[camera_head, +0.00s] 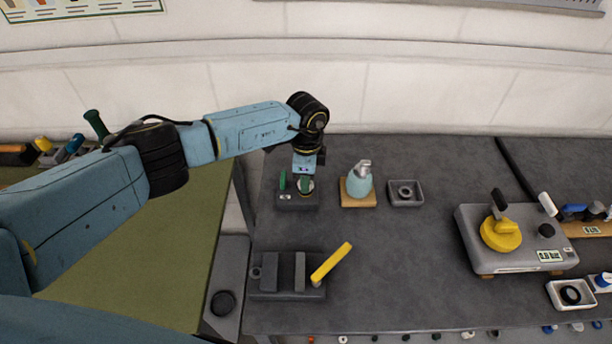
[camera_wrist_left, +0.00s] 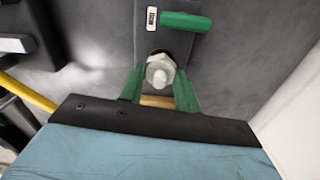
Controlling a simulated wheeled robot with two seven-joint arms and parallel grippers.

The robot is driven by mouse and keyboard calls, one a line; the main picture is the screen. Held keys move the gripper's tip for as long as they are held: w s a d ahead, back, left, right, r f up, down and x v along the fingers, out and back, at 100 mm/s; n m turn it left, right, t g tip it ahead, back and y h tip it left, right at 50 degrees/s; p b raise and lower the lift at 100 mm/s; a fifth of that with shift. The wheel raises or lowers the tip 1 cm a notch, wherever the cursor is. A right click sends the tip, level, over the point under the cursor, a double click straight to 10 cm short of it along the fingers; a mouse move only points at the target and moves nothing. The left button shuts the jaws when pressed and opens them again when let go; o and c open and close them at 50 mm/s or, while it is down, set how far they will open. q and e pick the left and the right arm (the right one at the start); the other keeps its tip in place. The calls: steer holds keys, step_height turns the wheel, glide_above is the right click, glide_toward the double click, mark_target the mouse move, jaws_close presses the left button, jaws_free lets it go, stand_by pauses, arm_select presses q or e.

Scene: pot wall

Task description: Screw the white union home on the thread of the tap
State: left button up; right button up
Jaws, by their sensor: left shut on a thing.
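The white union (camera_wrist_left: 160,72), a pale nut with flats, sits between the green fingers of my left gripper (camera_wrist_left: 160,90) in the left wrist view. The gripper is shut on it. The tap is a dark grey block with a green lever (camera_wrist_left: 186,21) and a small white label. The union lies at the tap's near end, where a brownish rim shows beside it; how far it sits on the thread is hidden. In the head view my left gripper (camera_head: 306,183) points down at the tap's block (camera_head: 297,202), beside its green lever (camera_head: 283,180). My right gripper is not in view.
A teal bottle (camera_head: 358,184) on a wooden base and a grey tray (camera_head: 406,193) with a ring stand to the right. A vise (camera_head: 285,277) with a yellow handle (camera_head: 331,263) stands nearer. A yellow-knobbed device (camera_head: 501,234) stands far right. The middle bench is clear.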

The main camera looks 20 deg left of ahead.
arm_select(q)
steer(key=m+b, duration=0.2)
steer(key=m, duration=0.4)
steer(key=shift+w, duration=0.1)
steer(key=o, duration=1.3)
steer(key=shift+c, duration=0.2)
step_height(320, 180, up, 14)
steer(key=shift+f, duration=0.25)
steer(key=shift+f, duration=0.1)
